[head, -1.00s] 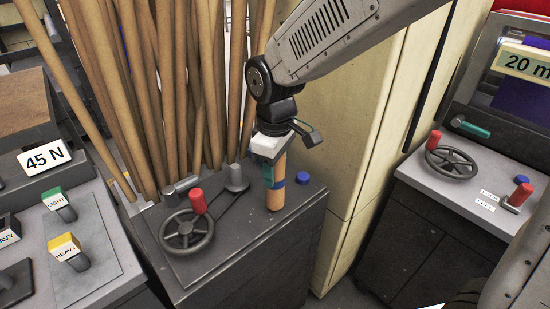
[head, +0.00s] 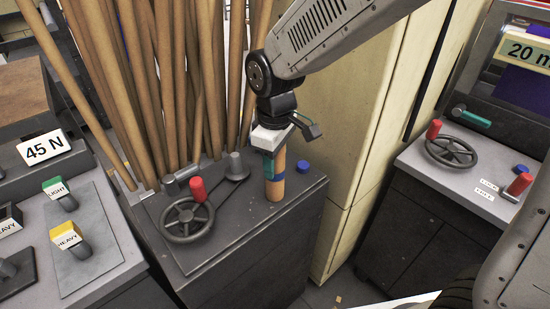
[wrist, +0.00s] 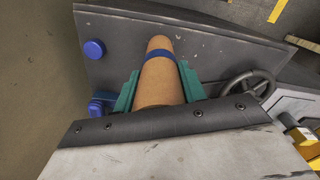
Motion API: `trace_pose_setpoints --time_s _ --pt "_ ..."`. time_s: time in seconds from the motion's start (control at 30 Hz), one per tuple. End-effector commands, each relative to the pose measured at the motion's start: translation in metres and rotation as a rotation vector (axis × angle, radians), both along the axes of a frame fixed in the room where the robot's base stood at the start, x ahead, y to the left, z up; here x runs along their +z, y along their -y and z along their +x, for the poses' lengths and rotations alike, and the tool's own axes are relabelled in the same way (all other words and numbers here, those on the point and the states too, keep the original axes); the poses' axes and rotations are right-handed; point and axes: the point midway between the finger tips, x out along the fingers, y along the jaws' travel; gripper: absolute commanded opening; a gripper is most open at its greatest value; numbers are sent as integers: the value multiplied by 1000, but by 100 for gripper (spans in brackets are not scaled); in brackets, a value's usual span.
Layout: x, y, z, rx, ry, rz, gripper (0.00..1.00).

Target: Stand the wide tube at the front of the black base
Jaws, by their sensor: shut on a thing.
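A short tan tube with a blue band (head: 276,190) stands upright over the dark grey cabinet top (head: 240,215), near its right side. My gripper (head: 271,168) is shut on its upper part, with teal fingers on either side. In the wrist view the tube (wrist: 160,85) points away between the two fingers (wrist: 160,90), its blue band beyond the fingertips. Whether its lower end touches the top, I cannot tell. No separate black base can be made out; the dark top is the surface under the tube.
A blue knob (head: 303,166) is right of the tube. A handwheel with a red handle (head: 188,220) and a grey knob (head: 236,166) are to its left. Tall brown poles (head: 165,90) stand behind; a cream cabinet (head: 350,150) rises at right. The cabinet top's front right is clear.

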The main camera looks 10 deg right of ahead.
Motion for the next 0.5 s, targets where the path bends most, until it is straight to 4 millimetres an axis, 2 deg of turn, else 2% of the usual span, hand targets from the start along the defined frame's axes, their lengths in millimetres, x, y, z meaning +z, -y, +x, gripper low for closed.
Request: trace_pose_setpoints --time_s 0.27,0.3,0.37,0.5 --pt "-4 0 0 0 -1 -1 9" --pt "-4 0 0 0 0 0 49" --pt "-4 0 0 0 -1 -1 66" --pt "-4 0 0 0 -1 -1 66"
